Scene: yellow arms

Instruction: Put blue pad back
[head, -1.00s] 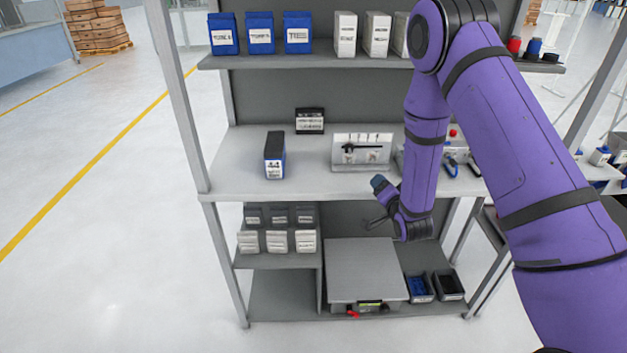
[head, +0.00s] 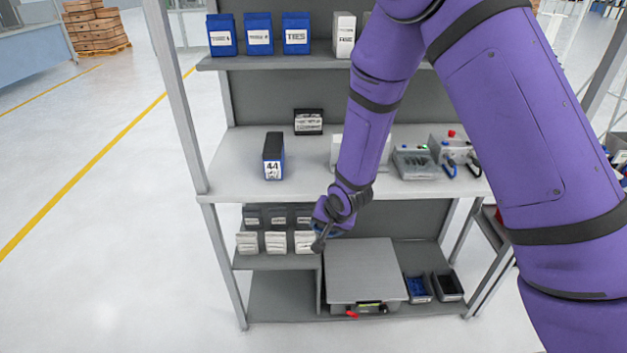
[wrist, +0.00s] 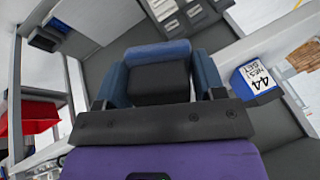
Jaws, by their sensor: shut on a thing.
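The blue pad (wrist: 157,51) is in my gripper (wrist: 160,75), between its two fingers in the wrist view. Its blue top edge and a dark face show there. In the head view my gripper (head: 321,238) hangs below the front edge of the worktop, beside the small labelled bins and above the left part of the grey case. The pad is too small and hidden by my wrist to make out clearly in the head view.
Small labelled bins (head: 275,242) stand on the lower left shelf. A grey case (head: 362,270) lies at the bottom, with a blue-filled bin (head: 418,288) and a dark bin (head: 448,286) to its right. A dark box marked 44 (head: 273,157) stands on the worktop (head: 232,165).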

